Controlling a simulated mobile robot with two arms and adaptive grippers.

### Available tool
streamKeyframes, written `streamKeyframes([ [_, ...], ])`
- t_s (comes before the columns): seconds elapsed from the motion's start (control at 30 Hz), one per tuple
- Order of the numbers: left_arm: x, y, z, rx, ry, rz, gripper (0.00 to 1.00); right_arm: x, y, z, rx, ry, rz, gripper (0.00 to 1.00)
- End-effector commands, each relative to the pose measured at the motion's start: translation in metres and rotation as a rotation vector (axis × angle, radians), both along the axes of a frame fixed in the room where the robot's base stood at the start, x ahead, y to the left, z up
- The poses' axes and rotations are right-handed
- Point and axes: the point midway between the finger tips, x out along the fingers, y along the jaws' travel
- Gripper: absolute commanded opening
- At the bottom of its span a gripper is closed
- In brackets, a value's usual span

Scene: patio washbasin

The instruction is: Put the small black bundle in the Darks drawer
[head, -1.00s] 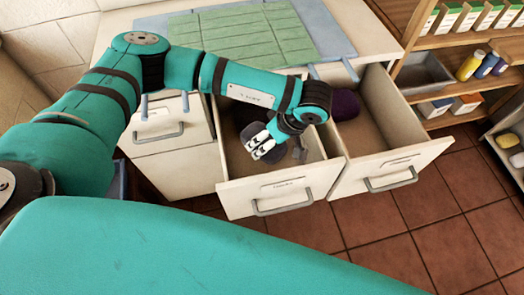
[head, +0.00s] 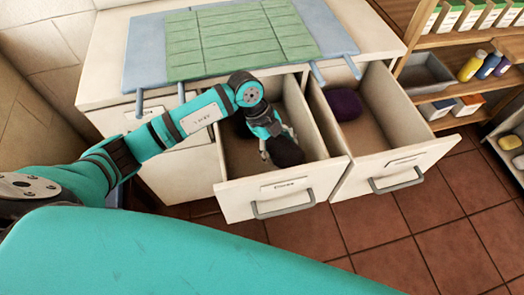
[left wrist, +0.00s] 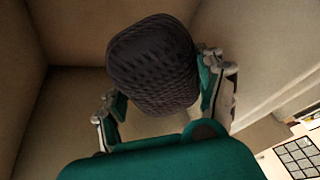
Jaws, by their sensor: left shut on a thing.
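The small black bundle (head: 287,152) is a dark, rounded, knitted-looking lump. My left gripper (head: 276,150) reaches down into the middle open drawer (head: 237,193) and is shut on the bundle. In the left wrist view the bundle (left wrist: 152,62) sits between the two fingers of my left gripper (left wrist: 160,92), with drawer walls around it. Whether the bundle touches the drawer floor I cannot tell. The label on the drawer front is too blurred to read for certain. My right gripper is not in view.
The open drawer at right (head: 400,165) holds a dark purple bundle (head: 343,103) near its back. A green mat (head: 235,45) on a blue cloth (head: 145,50) covers the countertop. Shelves with bottles and boxes (head: 467,105) stand at right. The tiled floor in front is clear.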

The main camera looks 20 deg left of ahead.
Motion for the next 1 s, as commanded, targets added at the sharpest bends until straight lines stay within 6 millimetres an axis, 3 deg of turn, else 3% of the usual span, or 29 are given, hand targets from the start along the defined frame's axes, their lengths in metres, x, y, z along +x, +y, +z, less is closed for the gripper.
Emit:
streamKeyframes([
  [0.2,0.000,0.003,-0.018,0.000,0.005,0.132,0.32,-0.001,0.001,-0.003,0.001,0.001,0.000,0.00],
  [0.4,0.000,0.003,-0.055,0.001,0.004,0.133,0.32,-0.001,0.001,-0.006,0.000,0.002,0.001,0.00],
  [0.67,0.000,0.003,-0.078,0.001,0.004,0.130,0.32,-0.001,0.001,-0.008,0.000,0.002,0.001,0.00],
  [0.8,0.000,0.003,-0.099,0.001,0.005,0.131,0.32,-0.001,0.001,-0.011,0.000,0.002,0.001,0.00],
  [1.0,0.001,0.003,-0.105,0.001,0.001,0.128,0.32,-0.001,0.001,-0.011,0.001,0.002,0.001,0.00],
])
